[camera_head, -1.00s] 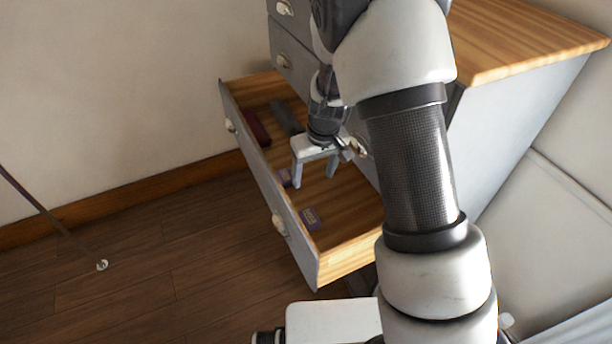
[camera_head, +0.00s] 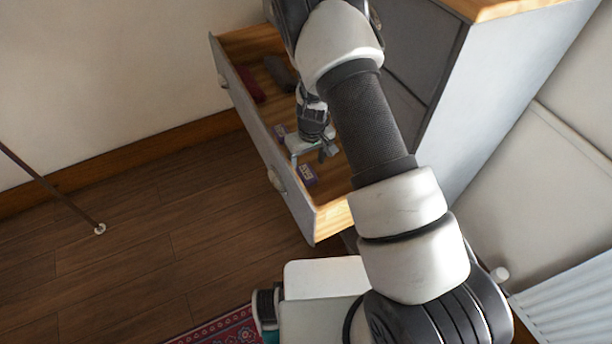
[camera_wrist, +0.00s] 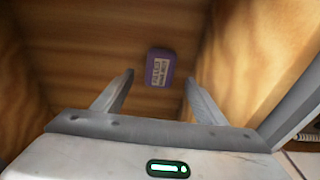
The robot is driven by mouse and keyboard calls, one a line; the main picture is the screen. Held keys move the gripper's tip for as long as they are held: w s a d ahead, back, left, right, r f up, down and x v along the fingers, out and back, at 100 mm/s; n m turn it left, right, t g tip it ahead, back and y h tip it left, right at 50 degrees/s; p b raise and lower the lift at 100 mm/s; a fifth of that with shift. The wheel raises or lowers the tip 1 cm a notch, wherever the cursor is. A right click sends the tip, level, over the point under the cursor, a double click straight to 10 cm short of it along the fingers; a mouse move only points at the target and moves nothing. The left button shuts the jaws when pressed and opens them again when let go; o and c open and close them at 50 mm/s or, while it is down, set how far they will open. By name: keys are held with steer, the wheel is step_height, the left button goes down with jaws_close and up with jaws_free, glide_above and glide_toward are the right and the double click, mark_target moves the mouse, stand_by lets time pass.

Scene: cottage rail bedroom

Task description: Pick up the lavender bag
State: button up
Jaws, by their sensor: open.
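Two small purple packets lie on the floor of the open drawer in the head view: one nearer me (camera_head: 307,174) and one farther left (camera_head: 281,131). In the wrist view one purple bag with a pale printed label (camera_wrist: 160,67) lies on the wooden drawer floor, just ahead of and between my fingertips. I cannot tell for sure which packet this is. My gripper (camera_head: 308,159) points down into the drawer, close to the nearer packet. In the wrist view my gripper (camera_wrist: 159,79) is open, with nothing between its fingers.
The grey drawer (camera_head: 250,112) has raised walls around my gripper. A dark red item (camera_head: 250,84) and a dark grey item (camera_head: 279,72) lie at its far end. The grey dresser (camera_head: 445,100) stands to the right.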

mark_target(306, 173)
steer(key=f, duration=0.4)
steer(key=f+b, duration=0.1)
steer(key=shift+w+a+f, duration=0.15)
steer(key=shift+w+f, duration=0.15)
steer(key=shift+f, duration=0.1)
steer(key=c, duration=1.1)
